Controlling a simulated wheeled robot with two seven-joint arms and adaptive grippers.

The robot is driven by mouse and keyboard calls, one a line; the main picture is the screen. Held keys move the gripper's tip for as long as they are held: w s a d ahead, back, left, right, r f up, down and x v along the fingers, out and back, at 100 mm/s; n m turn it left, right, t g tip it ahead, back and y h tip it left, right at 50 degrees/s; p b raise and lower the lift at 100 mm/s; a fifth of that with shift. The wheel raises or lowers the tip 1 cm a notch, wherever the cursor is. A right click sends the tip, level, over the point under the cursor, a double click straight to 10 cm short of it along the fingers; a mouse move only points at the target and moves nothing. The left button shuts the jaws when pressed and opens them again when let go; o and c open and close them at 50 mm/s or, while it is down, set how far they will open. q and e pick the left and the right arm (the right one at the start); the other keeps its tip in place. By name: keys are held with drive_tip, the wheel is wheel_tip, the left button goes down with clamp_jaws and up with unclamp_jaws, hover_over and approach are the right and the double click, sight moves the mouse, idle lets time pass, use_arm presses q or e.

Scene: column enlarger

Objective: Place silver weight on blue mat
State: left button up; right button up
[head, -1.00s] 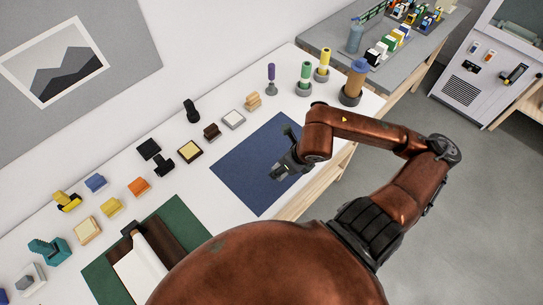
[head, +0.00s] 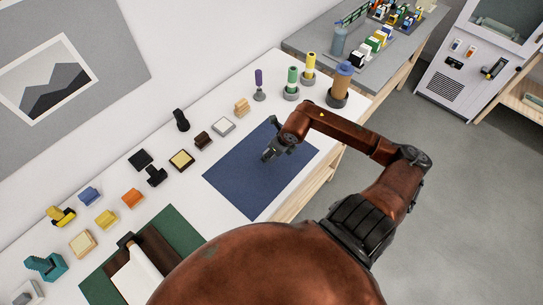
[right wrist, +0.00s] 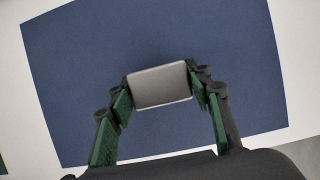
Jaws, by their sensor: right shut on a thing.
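The silver weight (right wrist: 160,86) is a plain grey block with a flat face in the right wrist view. My right gripper (right wrist: 163,88) is shut on it, one finger at each side. The blue mat (right wrist: 75,60) lies beneath the weight; I cannot tell whether they touch. In the head view my right gripper (head: 268,154) is over the upper middle of the blue mat (head: 250,190), and the weight is too small and covered to make out. My left gripper is not in view.
A green mat (head: 183,230) with a dark tray is at lower left. Coloured cylinders, including a brown one (head: 341,82), stand beyond the mat. The mat's surface around my gripper is clear.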

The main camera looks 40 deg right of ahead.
drive_tip(key=shift+w+d+f, duration=0.1)
drive_tip(key=shift+f, duration=1.45)
drive_tip(key=shift+f, duration=0.2)
drive_tip(key=o, duration=1.6)
drive_tip(key=shift+r, duration=0.1)
drive_tip(key=v, duration=1.2)
drive_tip(key=shift+r, duration=0.1)
